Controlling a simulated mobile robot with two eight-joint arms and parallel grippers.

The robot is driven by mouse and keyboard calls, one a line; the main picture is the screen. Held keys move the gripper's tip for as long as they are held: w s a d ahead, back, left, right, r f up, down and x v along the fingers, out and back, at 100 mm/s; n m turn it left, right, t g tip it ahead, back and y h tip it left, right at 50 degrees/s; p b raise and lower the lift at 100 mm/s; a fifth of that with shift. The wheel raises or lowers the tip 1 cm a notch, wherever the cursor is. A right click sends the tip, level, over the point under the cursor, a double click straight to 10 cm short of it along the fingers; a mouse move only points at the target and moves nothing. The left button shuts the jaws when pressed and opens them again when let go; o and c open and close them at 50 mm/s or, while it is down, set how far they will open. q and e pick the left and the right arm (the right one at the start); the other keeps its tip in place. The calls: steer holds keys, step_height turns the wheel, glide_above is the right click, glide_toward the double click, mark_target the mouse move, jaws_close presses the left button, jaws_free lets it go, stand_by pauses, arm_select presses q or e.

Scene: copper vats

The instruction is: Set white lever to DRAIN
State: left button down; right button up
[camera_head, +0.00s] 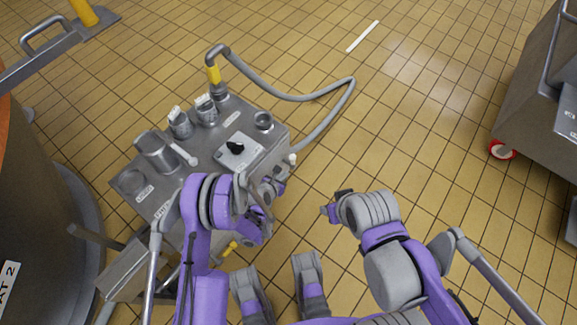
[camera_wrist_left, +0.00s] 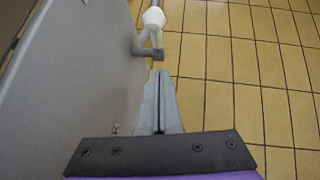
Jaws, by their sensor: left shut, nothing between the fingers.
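The grey metal control box (camera_head: 255,180) stands left of centre in the head view. A pale lever (camera_head: 181,152) slants across its top by a blocky fitting. A small white handle (camera_head: 292,158) sticks out from the box's right side. In the left wrist view, a white handle (camera_wrist_left: 153,17) on a grey fitting lies just beyond the fingertips, apart from them. I cannot read any DRAIN label. My left gripper (camera_wrist_left: 159,75) is shut and empty beside the box's side wall. In the head view its fingers are mostly hidden. My right gripper (camera_head: 328,210) is right of the box; its jaws are unclear.
A black knob (camera_head: 235,148) and two grey switches (camera_head: 205,108) sit on the box top. A grey hose (camera_head: 335,105) loops from it over the floor. A vat (camera_head: 50,220) stands left, a wheeled metal unit (camera_head: 535,110) right.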

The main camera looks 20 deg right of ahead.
mark_target(292, 161)
arm_select(q)
steer(key=shift+w+d+r, duration=0.2)
steer(key=shift+w+d, duration=1.1)
steer(key=shift+w, duration=0.25)
steer(key=shift+w+d+b, duration=0.3)
steer(key=shift+d, duration=0.05)
steer(key=shift+w+d+r, duration=0.25)
steer(key=shift+r, duration=0.1)
